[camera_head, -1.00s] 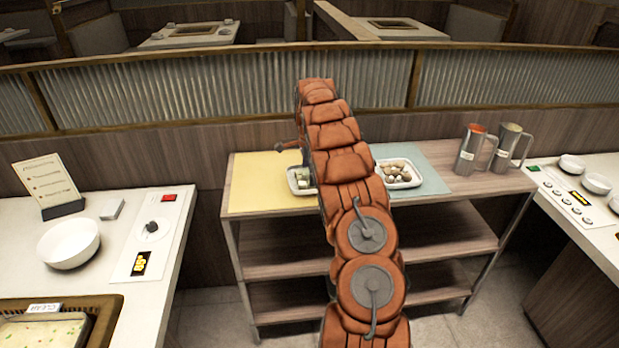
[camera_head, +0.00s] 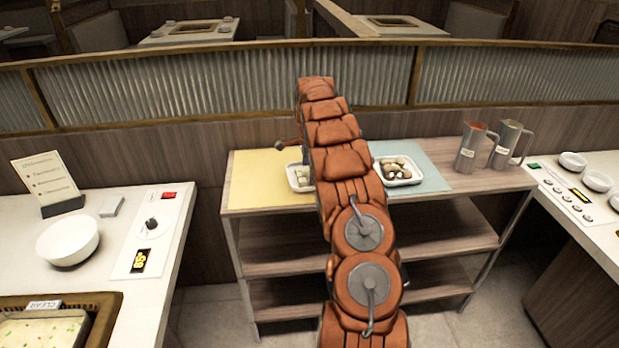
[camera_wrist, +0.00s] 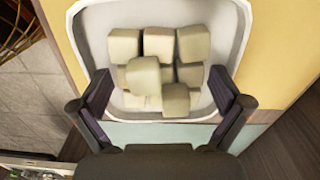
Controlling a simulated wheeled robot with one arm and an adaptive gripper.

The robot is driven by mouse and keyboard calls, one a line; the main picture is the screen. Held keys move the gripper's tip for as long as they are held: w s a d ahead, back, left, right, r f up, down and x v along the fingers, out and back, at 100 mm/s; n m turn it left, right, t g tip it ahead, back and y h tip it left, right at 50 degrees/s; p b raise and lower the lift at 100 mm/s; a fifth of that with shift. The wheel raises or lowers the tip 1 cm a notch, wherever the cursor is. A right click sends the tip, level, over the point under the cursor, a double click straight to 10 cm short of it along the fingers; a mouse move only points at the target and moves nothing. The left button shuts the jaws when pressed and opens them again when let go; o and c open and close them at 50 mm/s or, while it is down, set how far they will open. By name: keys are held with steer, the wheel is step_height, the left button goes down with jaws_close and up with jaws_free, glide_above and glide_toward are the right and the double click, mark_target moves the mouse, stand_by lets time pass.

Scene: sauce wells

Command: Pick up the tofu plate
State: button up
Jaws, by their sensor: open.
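The tofu plate is a white, rounded tray with pale tofu cubes piled in it. In the head view the tofu plate (camera_head: 293,184) sits on the yellow mat at the shelf's left, partly hidden behind my arm. In the wrist view the plate (camera_wrist: 92,42) fills the upper middle, with several cubes (camera_wrist: 160,45) in it. My gripper (camera_wrist: 163,85) is open and empty, its fingers spread over the near left and right parts of the plate. I cannot tell whether they touch it or how high they are. In the head view my arm hides most of the gripper.
A second white plate (camera_head: 414,181) with brownish round food sits on the blue-green mat (camera_head: 430,160). Two metal pitchers (camera_head: 468,150) stand at the shelf's right. The yellow mat (camera_head: 250,180) is clear on its left. A corrugated partition (camera_head: 200,92) stands behind.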

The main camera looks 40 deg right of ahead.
steer(key=c, duration=1.2)
steer(key=shift+c, duration=0.2)
steer(key=shift+r, duration=0.15)
